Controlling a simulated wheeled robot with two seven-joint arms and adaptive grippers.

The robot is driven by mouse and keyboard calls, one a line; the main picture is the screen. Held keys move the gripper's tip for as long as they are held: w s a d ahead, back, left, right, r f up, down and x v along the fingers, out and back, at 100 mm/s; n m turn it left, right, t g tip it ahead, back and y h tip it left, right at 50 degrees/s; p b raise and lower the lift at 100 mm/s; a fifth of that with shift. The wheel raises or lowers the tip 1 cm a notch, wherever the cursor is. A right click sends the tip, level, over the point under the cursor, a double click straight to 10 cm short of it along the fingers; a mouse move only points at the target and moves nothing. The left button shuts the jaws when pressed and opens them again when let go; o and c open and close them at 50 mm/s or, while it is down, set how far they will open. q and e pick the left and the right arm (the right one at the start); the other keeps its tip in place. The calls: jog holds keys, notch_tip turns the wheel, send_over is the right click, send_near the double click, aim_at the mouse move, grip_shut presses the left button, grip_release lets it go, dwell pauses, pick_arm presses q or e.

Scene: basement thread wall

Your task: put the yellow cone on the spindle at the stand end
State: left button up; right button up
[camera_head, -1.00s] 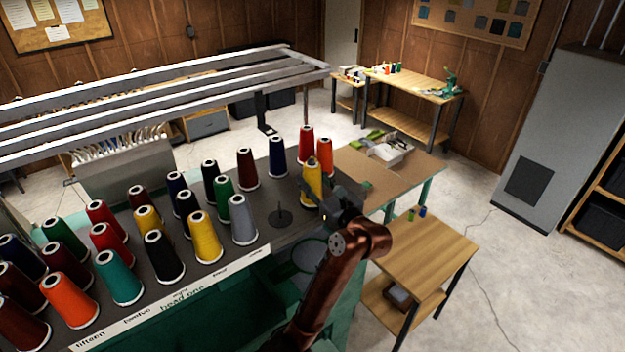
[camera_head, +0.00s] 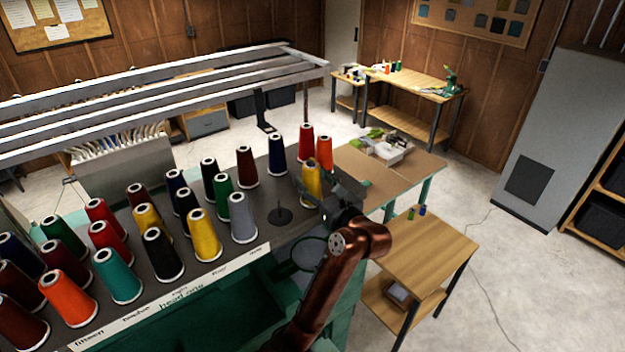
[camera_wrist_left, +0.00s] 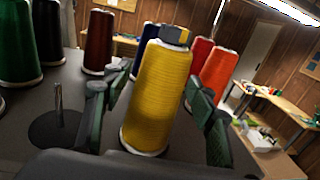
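The yellow cone (camera_head: 311,181) stands at the right end of the grey stand top (camera_head: 262,200), near a red and an orange cone. The bare spindle (camera_head: 280,206), a thin pin on a dark round disc, is to its left. In the left wrist view the yellow cone (camera_wrist_left: 158,95) fills the middle, and the spindle (camera_wrist_left: 59,100) is at left. My left gripper (camera_head: 328,190) is at the yellow cone; its fingers (camera_wrist_left: 160,105) are spread on either side of it, with a narrow gap visible at left. The cone's base appears to rest on the stand. My right gripper is not in view.
Several other cones stand in rows to the left, with a grey cone (camera_head: 242,218) and dark blue cone (camera_head: 277,157) close to the spindle. Metal rails (camera_head: 170,85) run above the back of the stand. A small wooden table (camera_head: 425,250) is at right.

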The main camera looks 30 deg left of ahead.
pick_arm(q)
jog(key=shift+d, duration=0.1)
jog(key=shift+s+d+f, duration=0.1)
jog(key=shift+s+d, duration=0.1)
jog(key=shift+d, duration=0.1)
jog(key=v, duration=1.1)
jog(key=shift+d, duration=0.15)
